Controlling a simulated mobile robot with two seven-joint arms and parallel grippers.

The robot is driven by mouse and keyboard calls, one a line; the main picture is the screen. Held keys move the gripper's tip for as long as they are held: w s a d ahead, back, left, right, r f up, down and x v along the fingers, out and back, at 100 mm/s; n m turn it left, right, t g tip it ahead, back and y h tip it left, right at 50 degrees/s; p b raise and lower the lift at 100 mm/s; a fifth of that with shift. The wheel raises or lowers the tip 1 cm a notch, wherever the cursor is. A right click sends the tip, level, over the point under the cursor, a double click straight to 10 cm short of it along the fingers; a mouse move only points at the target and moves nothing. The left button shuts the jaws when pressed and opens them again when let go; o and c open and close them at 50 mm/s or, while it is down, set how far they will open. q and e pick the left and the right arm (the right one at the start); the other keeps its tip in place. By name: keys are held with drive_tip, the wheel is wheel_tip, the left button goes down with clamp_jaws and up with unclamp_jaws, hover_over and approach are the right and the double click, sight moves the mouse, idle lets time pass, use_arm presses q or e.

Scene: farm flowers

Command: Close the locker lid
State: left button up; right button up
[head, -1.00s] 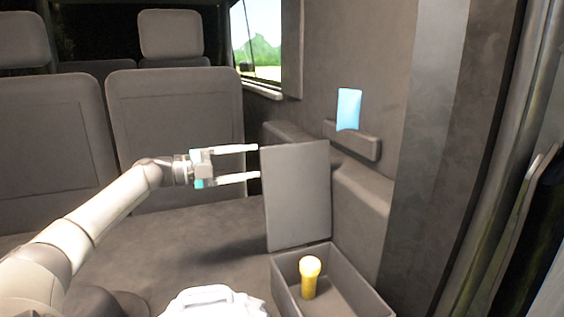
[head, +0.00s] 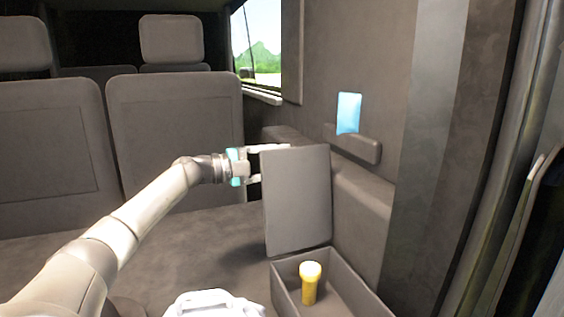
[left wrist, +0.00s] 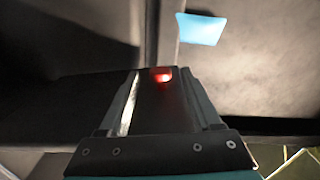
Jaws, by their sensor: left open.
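The locker (head: 345,285) is an open grey box at the bottom right of the head view. Its flat grey lid (head: 298,205) stands raised, nearly upright, at the box's far side. My left gripper (head: 259,163) is open at the lid's upper left edge. The upper finger shows along the lid's top edge, and the lower fingertip is hidden behind the lid. I cannot tell whether they touch. In the left wrist view the open fingers (left wrist: 163,90) frame a dark surface with a red glow. My right gripper is not in view.
A yellow flashlight (head: 310,283) stands inside the locker. A light blue item (head: 348,113) is at the wall ledge, also in the left wrist view (left wrist: 201,28). A white object (head: 213,304) lies left of the locker. Grey seats (head: 175,135) stand behind my arm.

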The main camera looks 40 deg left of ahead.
use_arm(q)
drive_tip(key=shift+w+d, duration=0.15)
drive_tip(key=shift+w, duration=0.2)
clamp_jaws()
idle(0.5)
idle(0.9)
